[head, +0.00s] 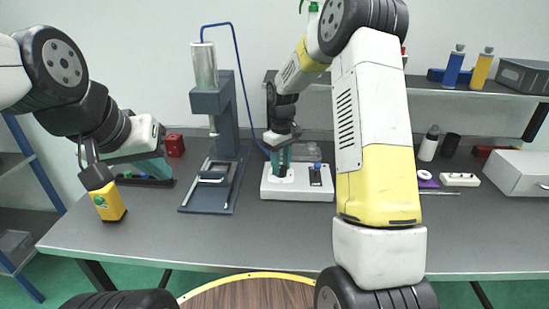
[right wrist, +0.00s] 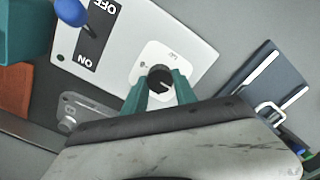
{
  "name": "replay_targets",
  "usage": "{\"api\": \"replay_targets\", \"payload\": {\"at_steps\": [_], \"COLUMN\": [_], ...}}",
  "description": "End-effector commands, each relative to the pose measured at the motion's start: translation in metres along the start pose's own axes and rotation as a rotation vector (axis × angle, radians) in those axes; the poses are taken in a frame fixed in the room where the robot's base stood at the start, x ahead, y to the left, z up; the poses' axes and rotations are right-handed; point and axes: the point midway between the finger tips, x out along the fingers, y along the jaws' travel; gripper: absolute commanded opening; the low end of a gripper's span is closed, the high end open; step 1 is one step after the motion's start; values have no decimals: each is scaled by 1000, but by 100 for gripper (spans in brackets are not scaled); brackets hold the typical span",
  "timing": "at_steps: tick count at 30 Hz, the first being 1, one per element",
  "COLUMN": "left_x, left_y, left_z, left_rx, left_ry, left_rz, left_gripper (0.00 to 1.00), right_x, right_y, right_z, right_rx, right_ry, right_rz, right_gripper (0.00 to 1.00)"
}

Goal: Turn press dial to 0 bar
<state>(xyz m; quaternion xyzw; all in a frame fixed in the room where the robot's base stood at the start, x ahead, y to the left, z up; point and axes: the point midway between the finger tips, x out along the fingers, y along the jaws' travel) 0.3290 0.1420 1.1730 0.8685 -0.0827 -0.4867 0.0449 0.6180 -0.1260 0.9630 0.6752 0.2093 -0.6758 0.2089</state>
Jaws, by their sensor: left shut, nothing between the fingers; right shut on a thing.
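The press dial is a black round knob (right wrist: 160,80) on a white plate of the white control box (head: 297,192). A pale pointer line on it points to the lower right in the right wrist view; the small marking above it is unreadable. My right gripper (head: 281,170) comes down on the box from above. In the right wrist view its teal fingers (right wrist: 161,92) are shut on the knob, one on each side. In the head view the fingers hide the dial. My left gripper (head: 157,170) is shut and empty at the table's left, away from the box.
The dark press (head: 212,110) stands left of the box, with a blue hose running to it. A blue-topped lever (right wrist: 72,12) sits on an ON/OFF plate beside the dial.

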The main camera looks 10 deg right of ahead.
Motion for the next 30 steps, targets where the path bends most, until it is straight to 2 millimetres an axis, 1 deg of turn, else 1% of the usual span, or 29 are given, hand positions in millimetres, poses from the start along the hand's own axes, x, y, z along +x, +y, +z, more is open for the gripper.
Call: {"api": "replay_targets", "payload": {"at_steps": [1,2,3,5,13,16,20,24,27,30], "left_x": [0,0,0,0,0,0,0,0,0,0], "left_y": [0,0,0,0,0,0,0,0,0,0], "left_z": [0,0,0,0,0,0,0,0,0,0], "left_rx": [0,0,0,0,0,0,0,0,0,0], "left_ry": [0,0,0,0,0,0,0,0,0,0], "left_rz": [0,0,0,0,0,0,0,0,0,0], "left_gripper": [0,0,0,0,0,0,0,0,0,0], "right_x": [-1,-1,-1,-1,0,-5,-23,-48,-63,-73], "right_y": [0,0,0,0,0,0,1,0,0,0], "right_z": [0,0,0,0,0,-1,-1,-1,-1,-1], "right_rx": [-2,-2,-2,-1,0,0,-1,-1,-1,-1], "right_ry": [1,1,1,1,0,2,5,4,4,3], "right_rz": [2,2,2,2,1,2,4,3,2,2], "right_gripper": [0,37,45,55,55,55,55,55,55,55]}}
